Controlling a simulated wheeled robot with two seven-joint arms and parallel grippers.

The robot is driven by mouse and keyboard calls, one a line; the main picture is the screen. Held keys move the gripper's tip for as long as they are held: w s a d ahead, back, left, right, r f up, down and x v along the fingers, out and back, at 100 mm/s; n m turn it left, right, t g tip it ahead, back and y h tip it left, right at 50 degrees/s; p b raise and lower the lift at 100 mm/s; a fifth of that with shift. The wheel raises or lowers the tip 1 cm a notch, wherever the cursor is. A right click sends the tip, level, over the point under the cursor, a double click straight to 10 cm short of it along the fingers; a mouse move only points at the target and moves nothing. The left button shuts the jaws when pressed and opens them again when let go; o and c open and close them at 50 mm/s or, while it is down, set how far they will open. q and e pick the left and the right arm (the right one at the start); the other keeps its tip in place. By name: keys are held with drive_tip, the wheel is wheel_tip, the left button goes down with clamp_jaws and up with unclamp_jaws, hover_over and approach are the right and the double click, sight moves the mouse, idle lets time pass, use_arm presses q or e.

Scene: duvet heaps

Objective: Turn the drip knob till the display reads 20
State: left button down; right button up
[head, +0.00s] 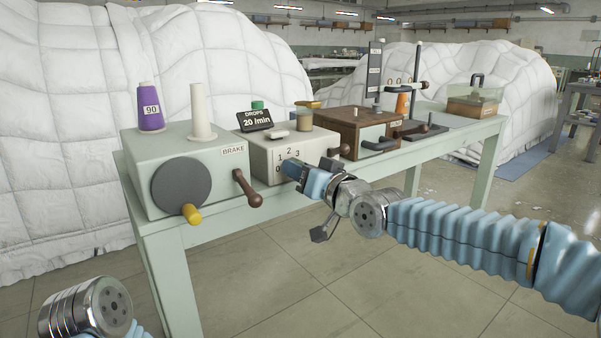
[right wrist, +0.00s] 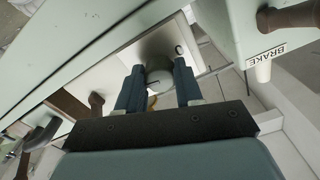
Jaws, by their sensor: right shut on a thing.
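The small black display (head: 257,120) on top of the cream drip box (head: 318,140) reads "DROPS 20/min". The box front carries a dial scale with the figures 0, 1, 2 and 3. My right gripper (head: 290,168) is at this dial and covers the knob in the head view. In the right wrist view the round grey knob (right wrist: 158,77) sits between the two dark blue fingers, which are shut on it. Only a metal joint of my left arm shows at the lower left of the head view; the left gripper is out of frame.
Left of the drip box stands a grey-green box (head: 200,160) with a dark disc, yellow handle and brown brake lever (head: 248,190). A wooden box (head: 352,132) stands to the right. All are on a pale green bench (head: 420,152). White duvet heaps (head: 80,110) lie behind.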

drive_tip(key=shift+f, duration=0.2)
idle(0.4)
drive_tip(key=o, duration=1)
drive_tip(key=shift+r, duration=0.1)
drive_tip(key=shift+o, duration=0.2)
drive_tip(key=p+v, duration=0.5)
drive_tip(key=v, duration=0.8)
drive_tip(key=shift+s+d, duration=0.25)
drive_tip(key=shift+s, duration=0.1)
